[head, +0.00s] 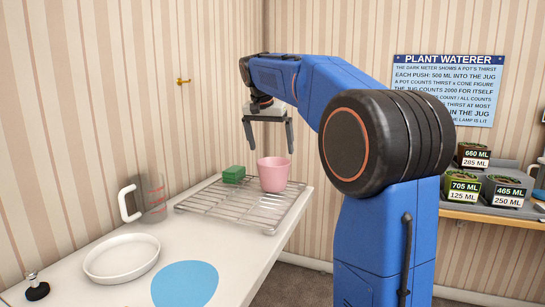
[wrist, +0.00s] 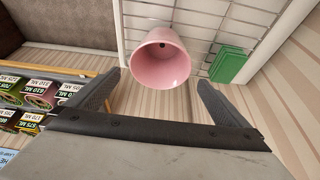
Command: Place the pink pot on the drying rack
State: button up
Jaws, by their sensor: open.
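The pink pot (head: 273,174) stands upright on the wire drying rack (head: 236,204), toward its far right part. My gripper (head: 270,150) is open and empty above the pot, with its fingers pointing down. In the wrist view the pink pot (wrist: 160,58) shows its open top and a dark hole in its bottom. There it lies beyond the open fingers of my gripper (wrist: 160,90), not between them. The rack (wrist: 205,14) shows under and around the pot.
A green block (head: 234,174) sits on the rack left of the pot. A clear jug (head: 150,198), a white dish (head: 121,258), a blue round mat (head: 185,284) and a small black-knobbed item (head: 36,288) are on the white counter. Labelled plant pots (head: 461,188) stand on a shelf at right.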

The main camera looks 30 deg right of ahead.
jog(key=shift+v, duration=2.05)
jog(key=shift+s, duration=0.1)
